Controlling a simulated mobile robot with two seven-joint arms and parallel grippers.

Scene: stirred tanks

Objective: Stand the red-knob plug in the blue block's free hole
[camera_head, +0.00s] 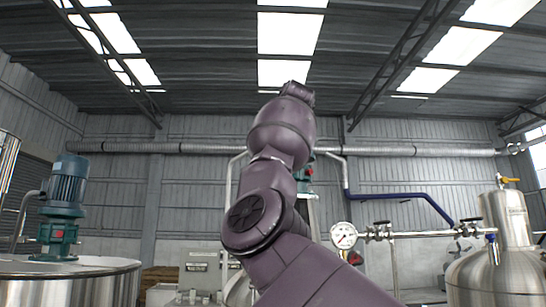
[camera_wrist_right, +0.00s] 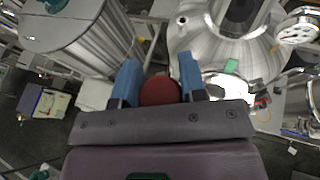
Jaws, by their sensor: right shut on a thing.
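In the right wrist view, my right gripper (camera_wrist_right: 160,82) has two blue fingers, shut on the red-knob plug. Only the round, dark red knob (camera_wrist_right: 160,91) shows between the fingers; the rest of the plug is hidden. In the head view, my purple arm rises through the middle of the picture, and I cannot make out its fingers there. I cannot make out the blue block or its free hole in either view. My left gripper is in neither view.
In the head view, a steel tank (camera_head: 75,285) with a blue-green motor (camera_head: 64,190) stands at left. Another steel tank (camera_head: 510,270) stands at right, by a pressure gauge (camera_head: 343,235) on a pipe. The wrist view shows steel vessels (camera_wrist_right: 80,45) and dark floor below.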

